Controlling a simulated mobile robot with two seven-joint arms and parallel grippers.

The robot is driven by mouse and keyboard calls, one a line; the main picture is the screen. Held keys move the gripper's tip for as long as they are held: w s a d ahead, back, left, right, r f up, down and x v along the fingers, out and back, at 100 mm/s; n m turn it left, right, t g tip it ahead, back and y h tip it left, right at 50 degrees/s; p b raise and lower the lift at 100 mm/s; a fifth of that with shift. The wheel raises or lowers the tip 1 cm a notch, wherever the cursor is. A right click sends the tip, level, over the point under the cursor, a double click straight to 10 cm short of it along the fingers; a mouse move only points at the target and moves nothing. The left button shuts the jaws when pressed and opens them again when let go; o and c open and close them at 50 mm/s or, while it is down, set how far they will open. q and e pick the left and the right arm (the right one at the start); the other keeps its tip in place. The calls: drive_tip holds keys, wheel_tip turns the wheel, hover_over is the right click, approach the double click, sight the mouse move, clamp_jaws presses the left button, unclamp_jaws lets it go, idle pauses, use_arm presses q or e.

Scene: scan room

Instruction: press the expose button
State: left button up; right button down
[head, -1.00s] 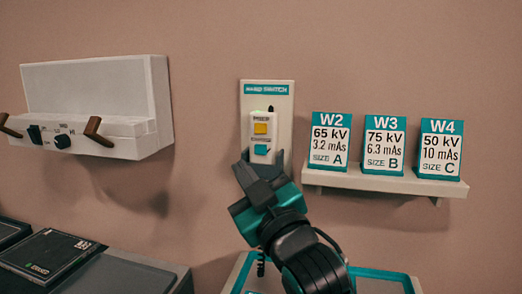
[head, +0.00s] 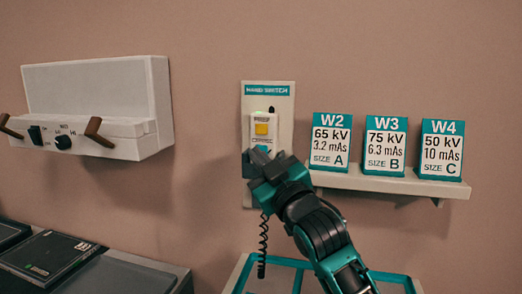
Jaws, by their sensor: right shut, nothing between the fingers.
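The hand switch (head: 257,137), a small white unit, sits on a pale wall plate (head: 284,105) headed HAND SWITCH. It has a yellow button (head: 261,129) above and a teal button (head: 262,148) below. The tiny labels beside the buttons are hard to read, so I cannot be sure which is the expose button. My right gripper (head: 257,157) is shut and empty, with its fingertips at the lower part of the switch. They cover most of the teal button; I cannot tell whether they touch it. The yellow button is clear. My left gripper is not in view.
A wall shelf (head: 385,182) to the right bears cards W2 (head: 331,141), W3 (head: 385,146) and W4 (head: 440,150). A white wall unit (head: 95,105) with knobs and brown pegs is at left. Dark flat panels lie below it. A coiled cord (head: 262,245) hangs under my gripper.

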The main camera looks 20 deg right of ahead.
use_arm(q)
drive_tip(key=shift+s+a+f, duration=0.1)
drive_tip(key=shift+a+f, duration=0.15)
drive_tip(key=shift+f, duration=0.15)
use_arm(e)
drive_tip(key=shift+w, duration=0.1)
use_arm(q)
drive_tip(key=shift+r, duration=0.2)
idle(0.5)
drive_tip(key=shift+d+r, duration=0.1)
use_arm(e)
drive_tip(key=shift+w+d, duration=0.15)
idle(0.7)
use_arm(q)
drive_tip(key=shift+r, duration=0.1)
use_arm(e)
drive_tip(key=shift+w+d, duration=0.15)
drive_tip(key=shift+w, duration=0.05)
